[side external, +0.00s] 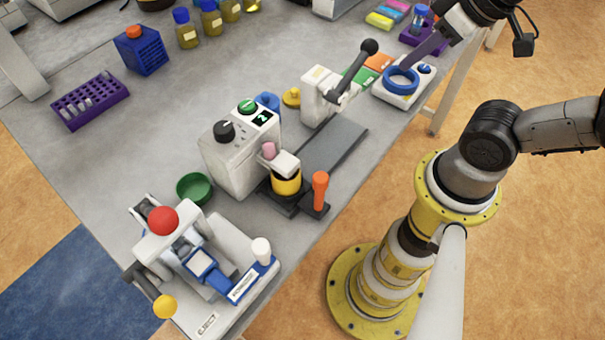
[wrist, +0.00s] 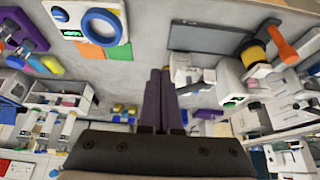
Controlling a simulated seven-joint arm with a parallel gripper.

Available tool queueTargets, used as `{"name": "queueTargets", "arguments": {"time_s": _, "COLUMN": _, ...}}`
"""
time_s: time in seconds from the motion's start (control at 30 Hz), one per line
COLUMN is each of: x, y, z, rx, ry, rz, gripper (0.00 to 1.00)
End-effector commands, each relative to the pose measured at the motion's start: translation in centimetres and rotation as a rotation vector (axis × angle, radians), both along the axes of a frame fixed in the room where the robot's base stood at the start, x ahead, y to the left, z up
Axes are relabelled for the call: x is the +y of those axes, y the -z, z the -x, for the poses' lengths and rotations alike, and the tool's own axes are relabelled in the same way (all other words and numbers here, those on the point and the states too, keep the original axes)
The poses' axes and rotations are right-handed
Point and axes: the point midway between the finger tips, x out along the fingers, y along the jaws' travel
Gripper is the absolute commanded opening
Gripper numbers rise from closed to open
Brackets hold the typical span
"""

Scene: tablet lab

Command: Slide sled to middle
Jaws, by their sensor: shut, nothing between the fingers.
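The sled (side external: 287,205) is a dark carriage with an upright orange handle (side external: 320,188) and a yellow cup (side external: 286,181). It sits at the near-left end of a flat dark rail (side external: 335,146), under the head of a white machine. The rail's far part is bare. In the wrist view the orange handle (wrist: 282,42), yellow cup (wrist: 250,54) and rail (wrist: 205,37) show at upper right. My gripper (side external: 408,63), with purple fingers, is shut and empty over the blue-ringed device, well away from the sled. Its fingers (wrist: 160,72) are together in the wrist view.
The white machine (side external: 232,157) with dials stands behind the sled. A black-handled lever press (side external: 325,95) stands beside the rail's far end. The blue-ringed white device (side external: 410,91) is at the right. A red-knobbed press (side external: 195,255) and a green bowl (side external: 195,188) are at lower left.

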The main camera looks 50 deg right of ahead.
Motion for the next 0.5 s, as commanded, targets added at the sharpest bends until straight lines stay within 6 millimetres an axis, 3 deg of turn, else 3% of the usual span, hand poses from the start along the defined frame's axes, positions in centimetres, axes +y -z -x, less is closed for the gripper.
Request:
{"name": "queueTargets", "arguments": {"time_s": 0.47, "x": 0.0, "y": 0.0, "z": 0.0, "rx": 0.0, "ry": 0.0, "rz": 0.0, "gripper": 0.0}}
{"name": "queueTargets", "arguments": {"time_s": 0.5, "x": 0.0, "y": 0.0, "z": 0.0, "rx": 0.0, "ry": 0.0, "rz": 0.0, "gripper": 0.04}}
